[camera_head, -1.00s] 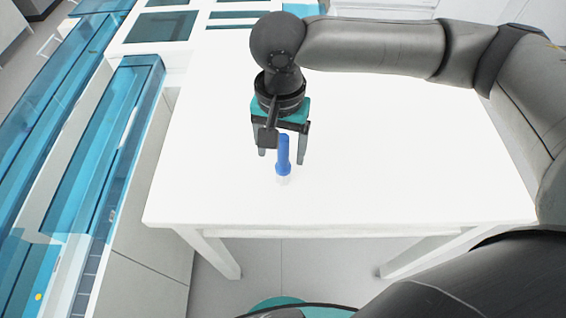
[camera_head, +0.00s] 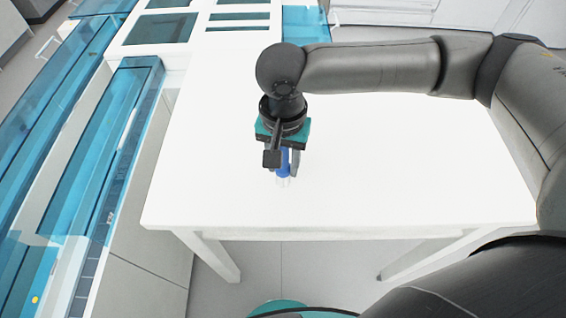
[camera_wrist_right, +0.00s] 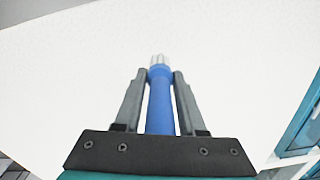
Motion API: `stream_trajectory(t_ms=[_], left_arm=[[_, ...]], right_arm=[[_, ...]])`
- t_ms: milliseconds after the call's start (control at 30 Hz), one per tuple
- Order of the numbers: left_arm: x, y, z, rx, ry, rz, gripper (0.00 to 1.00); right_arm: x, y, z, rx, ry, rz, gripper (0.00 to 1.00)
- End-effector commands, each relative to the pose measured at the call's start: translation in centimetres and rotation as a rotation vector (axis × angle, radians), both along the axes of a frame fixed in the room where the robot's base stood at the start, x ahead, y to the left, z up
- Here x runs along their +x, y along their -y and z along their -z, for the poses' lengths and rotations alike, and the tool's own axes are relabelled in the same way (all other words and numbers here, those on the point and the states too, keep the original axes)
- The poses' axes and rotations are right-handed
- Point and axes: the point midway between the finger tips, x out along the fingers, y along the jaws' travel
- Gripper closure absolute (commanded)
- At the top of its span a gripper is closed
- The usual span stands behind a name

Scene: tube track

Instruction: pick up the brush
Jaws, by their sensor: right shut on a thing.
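The brush has a blue handle (camera_head: 284,170) and a clear or whitish tip, and stands at the front left part of the white table (camera_head: 400,170). My right gripper (camera_head: 284,172) points down over it and is shut on its handle, with one finger on either side. In the right wrist view the blue brush (camera_wrist_right: 160,105) runs between the two grey fingers of my right gripper (camera_wrist_right: 160,74), its pale tip beyond the fingertips. I cannot tell whether the tip touches the table. My left gripper is not in view.
The rest of the white tabletop is bare. A white machine with blue transparent covers (camera_head: 85,150) stands along the left, close to the table's left edge. A panelled unit (camera_head: 215,30) lies behind the table.

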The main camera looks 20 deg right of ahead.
Motion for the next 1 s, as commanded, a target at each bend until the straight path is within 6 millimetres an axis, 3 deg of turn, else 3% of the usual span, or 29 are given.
stream_trajectory(t_ms=[33, 200, 667, 867, 1000], left_arm=[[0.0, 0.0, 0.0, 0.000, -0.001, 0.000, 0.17], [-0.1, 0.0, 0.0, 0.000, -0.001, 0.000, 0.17], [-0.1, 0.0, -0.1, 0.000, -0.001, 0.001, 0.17], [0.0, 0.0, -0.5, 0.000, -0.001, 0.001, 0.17], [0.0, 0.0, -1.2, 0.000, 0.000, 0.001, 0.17]], right_arm=[[0.0, 0.0, 0.0, 0.000, 0.000, 0.000, 0.81], [0.0, 0.0, 0.0, 0.000, 0.000, 0.000, 1.00], [0.0, 0.0, -0.3, 0.001, 0.001, 0.000, 1.00], [0.1, 0.0, -2.4, 0.002, 0.002, 0.000, 1.00], [0.1, 0.0, -5.5, 0.002, 0.005, -0.001, 1.00]])
